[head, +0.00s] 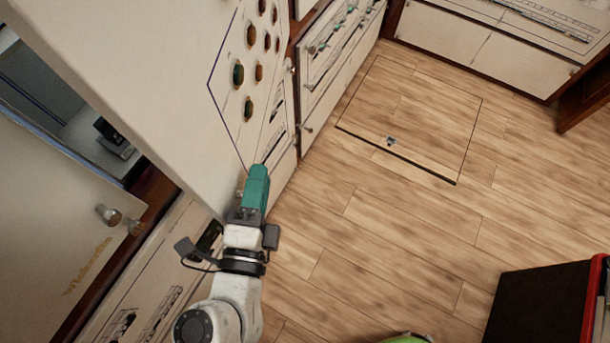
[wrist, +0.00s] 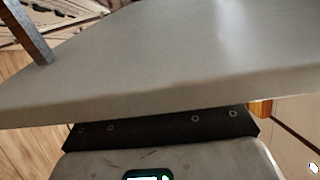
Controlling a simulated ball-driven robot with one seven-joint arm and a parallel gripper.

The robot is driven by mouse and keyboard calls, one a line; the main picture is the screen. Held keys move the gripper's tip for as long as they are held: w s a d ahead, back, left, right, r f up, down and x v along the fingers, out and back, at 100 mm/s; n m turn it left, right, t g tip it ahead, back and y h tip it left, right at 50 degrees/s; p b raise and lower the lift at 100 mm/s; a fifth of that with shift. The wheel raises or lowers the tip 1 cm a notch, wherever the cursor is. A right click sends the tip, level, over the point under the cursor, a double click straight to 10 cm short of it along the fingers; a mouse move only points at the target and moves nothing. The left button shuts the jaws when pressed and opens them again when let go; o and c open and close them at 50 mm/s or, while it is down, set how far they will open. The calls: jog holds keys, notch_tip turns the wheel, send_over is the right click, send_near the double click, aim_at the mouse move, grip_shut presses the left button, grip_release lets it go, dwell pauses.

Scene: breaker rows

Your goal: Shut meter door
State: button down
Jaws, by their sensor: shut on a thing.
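The meter door appears to be the big cream panel (head: 150,80) at the upper left of the head view, standing out from the cabinet front. My gripper (head: 260,172), with green fingers, is at the door's lower corner and seems shut on its edge. In the wrist view the cream door (wrist: 180,60) fills most of the picture, its edge running just in front of my gripper's dark base. The fingertips are hidden there. Left of the door is an opening (head: 75,120) with a dark device inside.
A cream cabinet door with a round knob (head: 108,214) is at the left. Panels with switches (head: 335,40) line the back. A floor hatch (head: 420,115) lies in the wood floor. A dark red-edged box (head: 540,305) stands at lower right. The middle floor is clear.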

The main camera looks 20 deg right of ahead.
jog(key=w+a+m+g+h+b, duration=0.1)
jog(key=w+a+h+b, duration=0.1)
jog(key=a, duration=0.3)
jog(key=shift+w+a, duration=0.3)
jog(key=c, duration=0.9)
grip_release()
jog(key=shift+o, duration=0.2)
jog(key=b+v, duration=0.3)
jog(key=v, duration=0.7)
jog(key=shift+s+a, duration=0.2)
jog(key=shift+s, duration=0.15)
